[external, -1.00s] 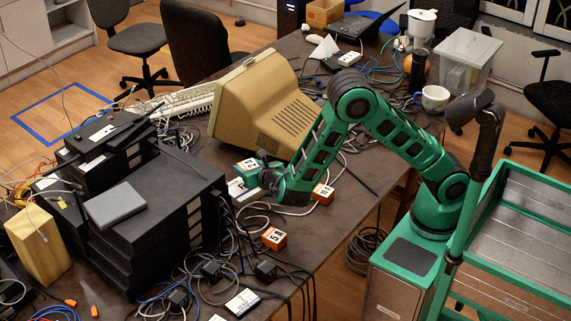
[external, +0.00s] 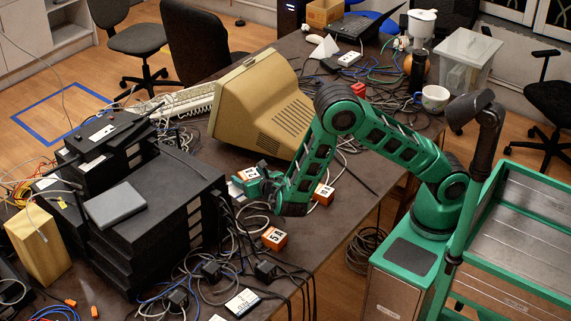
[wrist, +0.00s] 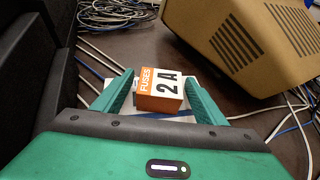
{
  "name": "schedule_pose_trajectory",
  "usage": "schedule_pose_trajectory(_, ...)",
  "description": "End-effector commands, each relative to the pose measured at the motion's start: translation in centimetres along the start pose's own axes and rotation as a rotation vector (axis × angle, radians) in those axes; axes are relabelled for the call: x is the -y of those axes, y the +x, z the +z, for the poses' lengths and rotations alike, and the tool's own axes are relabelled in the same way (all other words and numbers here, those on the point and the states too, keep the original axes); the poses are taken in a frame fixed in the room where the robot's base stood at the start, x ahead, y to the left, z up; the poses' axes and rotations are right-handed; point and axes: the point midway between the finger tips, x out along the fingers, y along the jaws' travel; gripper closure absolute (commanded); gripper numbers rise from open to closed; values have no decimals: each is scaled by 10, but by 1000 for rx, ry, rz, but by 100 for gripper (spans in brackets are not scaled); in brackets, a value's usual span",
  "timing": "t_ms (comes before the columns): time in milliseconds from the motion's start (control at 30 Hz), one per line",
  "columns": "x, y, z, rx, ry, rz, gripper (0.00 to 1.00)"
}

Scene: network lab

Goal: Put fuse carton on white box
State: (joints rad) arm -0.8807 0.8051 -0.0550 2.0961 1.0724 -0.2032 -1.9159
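The fuse carton (wrist: 160,88) is a small orange and white box marked FUSES 2A. In the wrist view it stands upright between the fingers of my gripper (wrist: 158,82). A gap seems to show beside its left side, so the fingers look open around it. In the external view the carton (external: 249,175) shows just above my gripper (external: 253,185), beside the monitor. The white box (wrist: 120,114) lies low under and in front of the carton, and the carton seems to rest on it. The fingers hide much of the white box.
A beige monitor (external: 262,105) stands close behind the carton. Stacked black equipment (external: 155,215) rises to the left. Two more orange and white cartons, one in front (external: 274,238) and one to the right (external: 323,194), stand on the dark table. Cables run around them.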

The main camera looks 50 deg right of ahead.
Motion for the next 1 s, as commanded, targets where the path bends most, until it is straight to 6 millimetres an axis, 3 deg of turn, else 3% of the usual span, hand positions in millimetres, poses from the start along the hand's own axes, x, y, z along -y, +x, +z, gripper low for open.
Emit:
schedule_pose_trajectory(367, -1, -8, 2, 0, -1, 3, 35)
schedule_pose_trajectory(800, -1, -88, 2, 0, -1, 4, 35)
schedule_pose_trajectory(1000, 0, -113, 2, 0, -1, 1, 35)
